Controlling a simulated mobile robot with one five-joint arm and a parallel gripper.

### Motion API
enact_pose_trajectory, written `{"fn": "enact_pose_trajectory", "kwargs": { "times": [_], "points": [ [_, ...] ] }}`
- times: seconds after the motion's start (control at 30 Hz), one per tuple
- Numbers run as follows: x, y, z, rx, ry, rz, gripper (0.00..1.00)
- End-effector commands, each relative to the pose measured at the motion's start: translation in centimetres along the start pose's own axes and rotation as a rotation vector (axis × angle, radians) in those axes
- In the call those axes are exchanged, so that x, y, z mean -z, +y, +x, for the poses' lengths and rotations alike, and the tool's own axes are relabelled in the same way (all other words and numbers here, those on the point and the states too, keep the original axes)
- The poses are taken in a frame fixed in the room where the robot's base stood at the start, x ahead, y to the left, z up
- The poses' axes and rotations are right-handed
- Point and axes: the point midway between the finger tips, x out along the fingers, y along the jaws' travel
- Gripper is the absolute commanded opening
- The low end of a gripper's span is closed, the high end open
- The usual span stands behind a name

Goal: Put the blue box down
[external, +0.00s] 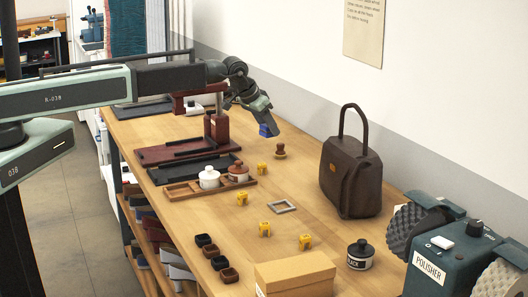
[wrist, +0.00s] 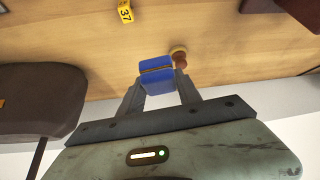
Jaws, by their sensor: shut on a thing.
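The blue box (external: 266,130) shows as a small blue block at the tip of my gripper (external: 262,124), near the wall side of the wooden table. In the wrist view the blue box (wrist: 155,76) sits between the two grey fingers of my gripper (wrist: 160,86), which is shut on it. A dark seam runs across the box. It appears to be held above the table top, with a gap that I cannot measure.
A brown knobbed stamp (external: 280,151) stands near the box. A yellow numbered marker (external: 262,168), a dark bag (external: 350,170), a square grey frame (external: 282,206) and a wooden tray with jars (external: 180,193) are around. Bare table (external: 310,175) lies between marker and bag.

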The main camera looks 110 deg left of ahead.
Motion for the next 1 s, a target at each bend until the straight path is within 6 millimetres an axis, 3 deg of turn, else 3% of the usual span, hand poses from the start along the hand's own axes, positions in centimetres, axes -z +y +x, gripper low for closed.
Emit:
{"fn": "enact_pose_trajectory", "kwargs": {
  "times": [0.03,0.2,0.4,0.5,0.6,0.77,0.87,1.0],
  "points": [
    [3.2,-2.2,0.6,0.061,0.0,-0.095,0.0],
    [9.6,-11.0,1.9,0.235,0.009,-0.378,0.0],
    [13.9,-20.1,1.5,0.303,0.019,-0.486,0.0],
    [14.3,-22.9,0.7,0.317,0.019,-0.51,0.0],
    [14.2,-24.2,0.3,0.324,0.019,-0.522,0.0],
    [14.0,-24.6,0.4,0.326,0.018,-0.525,0.0],
    [13.5,-24.6,1.3,0.326,0.018,-0.525,0.0],
    [11.8,-24.5,3.9,0.325,0.018,-0.524,0.0]
  ]
}}
